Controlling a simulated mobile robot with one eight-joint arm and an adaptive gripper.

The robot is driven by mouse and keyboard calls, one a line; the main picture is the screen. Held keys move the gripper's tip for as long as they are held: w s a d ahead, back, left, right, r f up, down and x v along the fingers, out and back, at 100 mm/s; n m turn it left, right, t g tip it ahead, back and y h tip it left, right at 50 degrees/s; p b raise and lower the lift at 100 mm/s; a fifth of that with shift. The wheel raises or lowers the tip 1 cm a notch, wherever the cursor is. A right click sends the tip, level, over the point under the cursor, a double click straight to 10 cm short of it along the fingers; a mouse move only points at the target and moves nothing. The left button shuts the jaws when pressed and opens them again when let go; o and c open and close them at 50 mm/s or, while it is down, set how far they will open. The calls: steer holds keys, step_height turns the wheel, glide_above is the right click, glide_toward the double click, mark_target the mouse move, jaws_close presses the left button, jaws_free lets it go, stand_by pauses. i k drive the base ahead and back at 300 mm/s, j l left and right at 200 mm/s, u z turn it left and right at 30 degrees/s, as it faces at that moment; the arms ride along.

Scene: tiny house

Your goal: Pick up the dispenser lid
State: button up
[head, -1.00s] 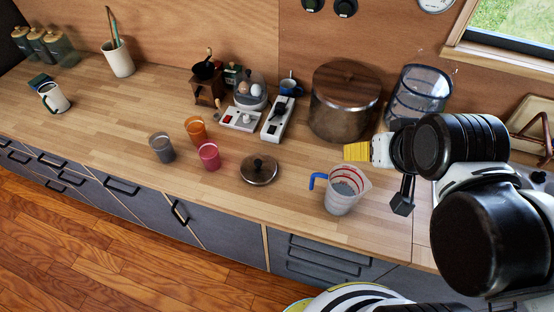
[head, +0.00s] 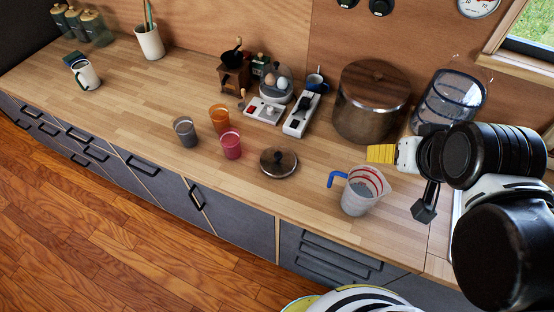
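A round lid with a dark knob (head: 278,162) lies flat on the wooden counter near its front edge. It looks most like the dispenser lid, though I cannot be sure. A large clear container with dark bands (head: 447,98) stands at the right back, partly behind my arm. My gripper (head: 380,153) shows yellow tips pointing left, to the right of the lid and apart from it. Nothing is visibly held. The gap between its fingers cannot be made out.
A big brown pot (head: 368,105) stands behind. Orange (head: 219,118), pink (head: 230,146) and grey (head: 185,131) cups stand left of the lid. The counter's left front is mostly clear.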

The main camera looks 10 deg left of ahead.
mark_target(276, 161)
steer(key=j+z, duration=0.25)
steer(key=j, duration=0.4)
steer(key=j+z, duration=0.3)
steer(key=j, duration=0.3)
